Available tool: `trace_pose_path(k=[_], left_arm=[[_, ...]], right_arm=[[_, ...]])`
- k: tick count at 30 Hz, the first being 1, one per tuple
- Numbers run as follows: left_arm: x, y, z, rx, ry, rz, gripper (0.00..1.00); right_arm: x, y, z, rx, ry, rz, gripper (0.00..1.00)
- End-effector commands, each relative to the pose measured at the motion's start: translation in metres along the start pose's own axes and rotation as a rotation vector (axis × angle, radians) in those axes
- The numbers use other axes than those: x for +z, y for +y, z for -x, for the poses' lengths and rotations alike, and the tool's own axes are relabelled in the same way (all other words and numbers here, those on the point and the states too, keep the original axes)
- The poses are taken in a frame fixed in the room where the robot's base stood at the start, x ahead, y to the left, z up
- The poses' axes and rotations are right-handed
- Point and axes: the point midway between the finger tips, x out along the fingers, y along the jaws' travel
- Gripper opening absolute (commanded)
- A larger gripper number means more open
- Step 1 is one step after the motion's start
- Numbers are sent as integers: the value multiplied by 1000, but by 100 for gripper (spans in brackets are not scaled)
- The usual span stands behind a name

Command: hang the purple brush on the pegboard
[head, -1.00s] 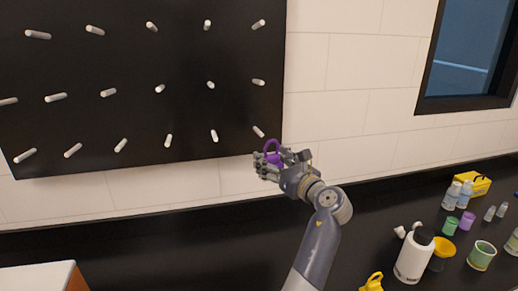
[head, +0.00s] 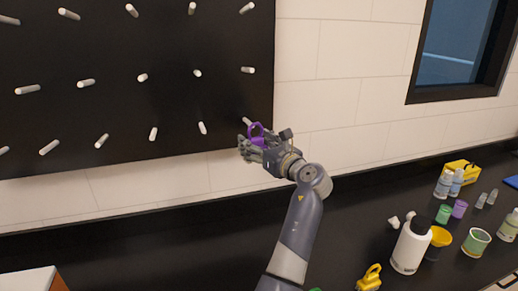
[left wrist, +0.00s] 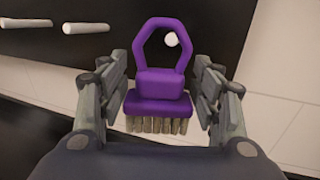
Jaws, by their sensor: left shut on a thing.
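The purple brush (head: 257,138) has a ring-shaped handle on top and pale bristles below. My left gripper (head: 249,146) is shut on it, and the brush is upright. In the left wrist view the brush (left wrist: 158,88) sits between the two fingers, loop up. The pale end of one peg (left wrist: 171,39) shows through the loop; I cannot tell whether the peg is inside it. The black pegboard (head: 112,112) carries rows of white pegs. The brush is just below the lowest peg of the right column (head: 247,121), at the board's lower right edge. My right gripper is out of view.
The dark counter (head: 330,225) runs below the wall. A white bottle (head: 410,247), a yellow funnel-like item (head: 440,236), cups, small bottles and a yellow box (head: 462,172) stand at the right. A white-topped block (head: 28,280) is at lower left.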

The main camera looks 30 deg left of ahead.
Motion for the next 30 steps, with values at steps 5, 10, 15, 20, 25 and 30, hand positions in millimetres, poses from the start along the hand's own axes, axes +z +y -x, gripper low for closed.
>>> trace_pose_path(k=[5,10,15,20,25,30], left_arm=[[-2,-3,-11,0,-2,1,35],[-3,-6,-21,0,-1,1,35],[-5,-8,-30,-1,0,2,35],[-5,-11,-40,-1,-1,2,35],[-4,-13,-49,0,-1,-2,35],[-5,-14,-53,0,-1,-1,35]], right_arm=[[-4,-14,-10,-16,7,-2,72],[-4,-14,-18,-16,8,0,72],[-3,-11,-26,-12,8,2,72],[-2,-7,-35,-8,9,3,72],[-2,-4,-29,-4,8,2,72],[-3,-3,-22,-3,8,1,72]])
